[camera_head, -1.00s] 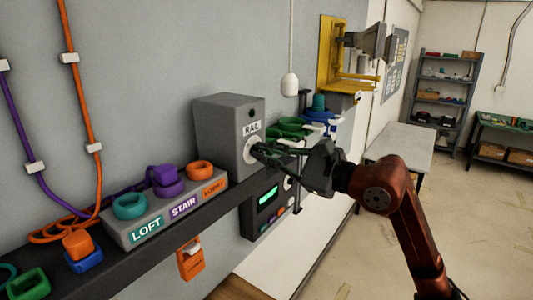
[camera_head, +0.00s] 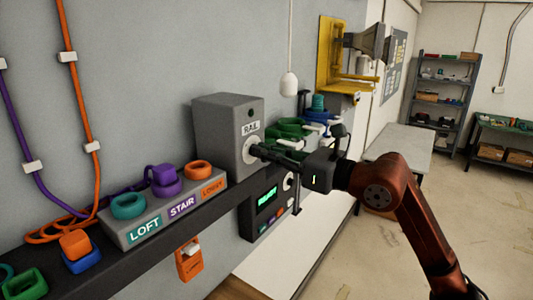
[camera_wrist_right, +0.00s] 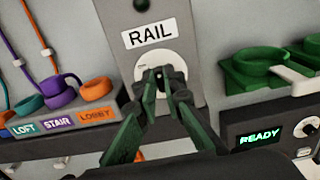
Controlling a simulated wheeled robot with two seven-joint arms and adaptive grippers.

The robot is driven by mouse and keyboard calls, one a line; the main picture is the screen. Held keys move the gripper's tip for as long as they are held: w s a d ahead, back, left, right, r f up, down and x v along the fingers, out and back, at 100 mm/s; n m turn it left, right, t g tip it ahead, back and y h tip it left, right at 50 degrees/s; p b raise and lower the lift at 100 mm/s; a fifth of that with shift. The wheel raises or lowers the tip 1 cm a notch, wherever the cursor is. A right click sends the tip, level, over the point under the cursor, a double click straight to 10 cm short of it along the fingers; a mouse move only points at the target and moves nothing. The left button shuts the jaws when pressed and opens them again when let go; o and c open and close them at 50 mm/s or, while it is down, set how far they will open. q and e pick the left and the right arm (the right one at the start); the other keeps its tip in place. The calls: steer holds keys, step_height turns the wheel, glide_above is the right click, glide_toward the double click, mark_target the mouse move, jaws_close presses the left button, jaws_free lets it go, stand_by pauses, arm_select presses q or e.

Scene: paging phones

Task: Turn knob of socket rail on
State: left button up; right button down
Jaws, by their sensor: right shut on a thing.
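The grey box labelled RAIL (camera_head: 229,130) stands on the dark wall shelf, with a white round dial (camera_head: 249,149) on its front. In the right wrist view the same dial (camera_wrist_right: 142,62) sits below the RAIL label, with a dark knob (camera_wrist_right: 159,80) at its middle. My right gripper (camera_head: 260,151) reaches in from the right and is shut on the knob. Its green fingers (camera_wrist_right: 163,82) close around the knob in the right wrist view and hide part of it and of the dial. My left gripper is not in view.
Left of the box is a grey block labelled LOFT, STAIR and LOBBY (camera_head: 162,231) with coloured rings. Below the shelf hangs a dark panel (camera_head: 263,204); its green display reads READY (camera_wrist_right: 259,138). Green holders (camera_head: 290,128) stand right of the box.

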steer(key=shift+w+d+m+b, duration=0.1)
steer(key=shift+m+b, duration=0.1)
steer(key=shift+m, duration=2.1)
steer(key=shift+w+d+m+b, duration=0.1)
steer(key=shift+m+b, duration=0.05)
steer(key=shift+m, duration=2.15)
steer(key=c, duration=1.8)
jaws_free()
steer(key=shift+a, duration=0.15)
steer(key=shift+o, duration=0.2)
steer(key=v, duration=1.2)
steer(key=shift+w+f, duration=0.15)
